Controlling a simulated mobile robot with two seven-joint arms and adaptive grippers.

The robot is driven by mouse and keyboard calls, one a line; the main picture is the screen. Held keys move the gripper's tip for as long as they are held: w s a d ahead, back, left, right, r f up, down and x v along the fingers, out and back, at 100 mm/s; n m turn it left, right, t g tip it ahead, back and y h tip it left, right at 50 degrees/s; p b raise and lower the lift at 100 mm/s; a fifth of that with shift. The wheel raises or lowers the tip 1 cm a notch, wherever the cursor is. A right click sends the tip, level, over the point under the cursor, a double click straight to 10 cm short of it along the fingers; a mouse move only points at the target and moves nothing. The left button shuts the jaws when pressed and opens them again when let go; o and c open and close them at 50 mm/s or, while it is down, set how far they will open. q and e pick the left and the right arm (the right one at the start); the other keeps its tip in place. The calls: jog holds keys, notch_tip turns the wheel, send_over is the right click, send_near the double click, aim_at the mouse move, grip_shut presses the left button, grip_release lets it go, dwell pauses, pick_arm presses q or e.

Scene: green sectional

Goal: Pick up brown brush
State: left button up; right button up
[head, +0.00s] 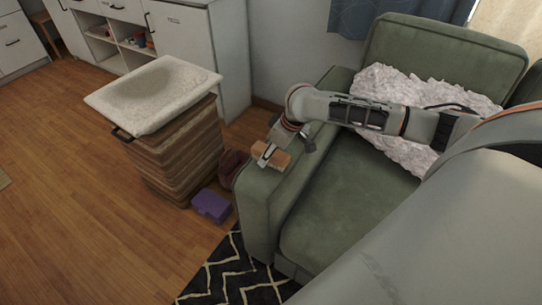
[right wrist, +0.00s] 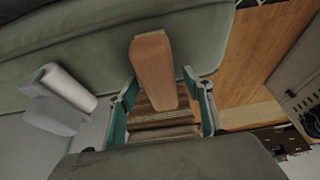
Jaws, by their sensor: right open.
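The brown brush (head: 272,152) lies on the green sofa's left armrest (head: 290,188) in the head view. In the right wrist view the brush (right wrist: 153,68) is a brown block on the green fabric, its near end reaching toward the space between my fingers. My right gripper (head: 267,155) is at the brush; in the wrist view its fingers (right wrist: 163,105) stand apart, one on each side of the brush's near end, with gaps visible. It is open and holds nothing. My left gripper is not in view.
A brown woven hamper (head: 185,155) with a white tray (head: 155,92) on top stands left of the sofa. A purple box (head: 211,205) and a dark red item (head: 232,166) lie between them. A white fluffy cushion (head: 400,147) lies on the sofa. Wood floor is clear at left.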

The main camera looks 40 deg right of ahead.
dwell(0.3)
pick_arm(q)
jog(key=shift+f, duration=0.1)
pick_arm(e)
jog(key=c, duration=1.3)
jog(key=shift+o, duration=0.2)
notch_tip(320, 180, up, 9)
jog(key=shift+w+r+p, duration=0.1)
jog(key=shift+w+p, duration=0.05)
jog(key=shift+p, duration=0.95)
pick_arm(q)
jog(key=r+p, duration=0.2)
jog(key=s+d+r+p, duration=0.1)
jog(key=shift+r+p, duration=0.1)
jog(key=shift+p, duration=0.25)
pick_arm(e)
notch_tip(320, 180, up, 11)
jog(key=shift+r, duration=0.15)
